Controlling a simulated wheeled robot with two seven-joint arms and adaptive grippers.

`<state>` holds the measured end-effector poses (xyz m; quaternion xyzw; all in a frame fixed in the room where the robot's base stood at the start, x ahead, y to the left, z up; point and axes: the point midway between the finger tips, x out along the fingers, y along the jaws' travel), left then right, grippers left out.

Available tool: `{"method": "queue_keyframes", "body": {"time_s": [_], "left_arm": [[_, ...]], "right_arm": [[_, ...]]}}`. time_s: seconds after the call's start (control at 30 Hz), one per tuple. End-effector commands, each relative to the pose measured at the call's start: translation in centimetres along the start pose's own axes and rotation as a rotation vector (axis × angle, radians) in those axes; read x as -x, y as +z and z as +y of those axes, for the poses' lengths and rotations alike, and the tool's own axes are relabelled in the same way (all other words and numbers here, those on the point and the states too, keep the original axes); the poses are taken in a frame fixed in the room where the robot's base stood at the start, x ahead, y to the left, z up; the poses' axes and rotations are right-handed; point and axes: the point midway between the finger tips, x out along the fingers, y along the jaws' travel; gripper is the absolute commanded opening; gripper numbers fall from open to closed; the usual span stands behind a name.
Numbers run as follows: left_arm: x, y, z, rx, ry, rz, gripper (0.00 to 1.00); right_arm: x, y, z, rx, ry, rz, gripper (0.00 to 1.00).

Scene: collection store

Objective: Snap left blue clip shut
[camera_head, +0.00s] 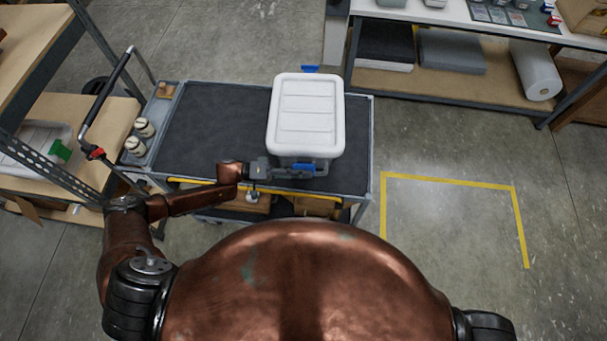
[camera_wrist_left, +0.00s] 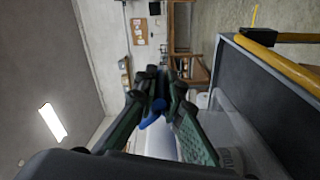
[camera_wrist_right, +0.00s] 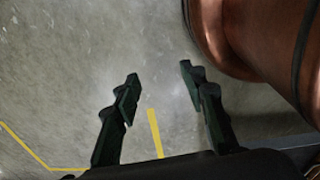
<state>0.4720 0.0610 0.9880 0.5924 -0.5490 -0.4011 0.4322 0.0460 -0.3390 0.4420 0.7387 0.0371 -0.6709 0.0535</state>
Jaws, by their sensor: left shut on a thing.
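A storage box with a white lid (camera_head: 306,112) stands on the dark top of the cart. One blue clip (camera_head: 306,166) is on its near side and another blue clip (camera_head: 310,69) sticks out at its far side. My left gripper (camera_head: 288,171) is at the near side of the box, shut on the near blue clip. In the left wrist view its fingers (camera_wrist_left: 160,98) close around the blue piece (camera_wrist_left: 151,119), partly hiding it. My right gripper (camera_wrist_right: 160,77) is open and empty above the bare floor, in the right wrist view.
The cart top (camera_head: 205,130) is bare left of the box. The cart has a yellow bar (camera_head: 190,181) on its near edge and several pale bottles (camera_head: 140,137) at its left end. A shelf bench (camera_head: 470,75) stands at the back right. Taped floor (camera_head: 450,230) lies free to the right.

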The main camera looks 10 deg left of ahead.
Motion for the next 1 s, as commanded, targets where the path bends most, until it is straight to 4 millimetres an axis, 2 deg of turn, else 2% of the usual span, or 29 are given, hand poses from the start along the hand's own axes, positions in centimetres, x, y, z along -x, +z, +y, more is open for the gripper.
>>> {"method": "queue_keyframes", "body": {"time_s": [0.23, 0.37, 0.47, 0.57, 0.6, 0.67, 0.7, 0.77, 0.8, 0.87, 0.9, 0.97, 1.0], "left_arm": [[0.0, -0.3, 0.2, -0.006, 0.003, 0.002, 0.00], [0.0, -0.3, 0.2, -0.006, 0.003, 0.002, 0.00], [0.0, -0.3, 0.2, -0.006, 0.003, 0.002, 0.00], [0.0, -0.3, 0.2, -0.006, 0.003, 0.002, 0.00], [0.0, -0.3, 0.2, -0.006, 0.003, 0.002, 0.00], [0.0, -0.3, 0.2, -0.006, 0.003, 0.002, 0.00], [0.0, -0.3, 0.2, -0.006, 0.003, 0.002, 0.00], [0.0, -0.3, 0.2, -0.006, 0.003, 0.002, 0.00], [0.0, -0.3, 0.2, -0.006, 0.003, 0.002, 0.00], [0.0, -0.3, 0.2, -0.006, 0.003, 0.002, 0.00], [0.0, -0.3, 0.2, -0.006, 0.003, 0.002, 0.00], [0.0, -0.3, 0.2, -0.006, 0.003, 0.002, 0.00], [0.0, -0.3, 0.2, -0.006, 0.003, 0.002, 0.00]], "right_arm": [[0.0, 0.0, 0.0, 0.000, 0.000, 0.000, 0.38], [0.1, -1.1, 0.3, 0.033, 0.004, 0.028, 0.29], [0.7, -4.5, 0.3, 0.134, 0.011, 0.116, 0.22], [2.5, -10.4, -0.2, 0.319, 0.034, 0.275, 0.15], [3.6, -13.3, -0.6, 0.411, 0.052, 0.355, 0.13], [5.9, -17.6, -1.6, 0.557, 0.087, 0.482, 0.08], [7.8, -20.5, -2.5, 0.654, 0.117, 0.570, 0.06], [10.9, -24.2, -4.0, 0.790, 0.169, 0.697, 0.02], [13.2, -26.5, -5.2, 0.879, 0.209, 0.781, 0.00], [16.9, -29.6, -7.0, 1.003, 0.278, 0.906, 0.00], [19.5, -31.3, -8.3, 1.080, 0.329, 0.987, 0.00], [23.7, -33.5, -10.4, 1.186, 0.414, 1.110, 0.00], [26.6, -34.6, -11.7, 1.250, 0.476, 1.188, 0.00]]}}
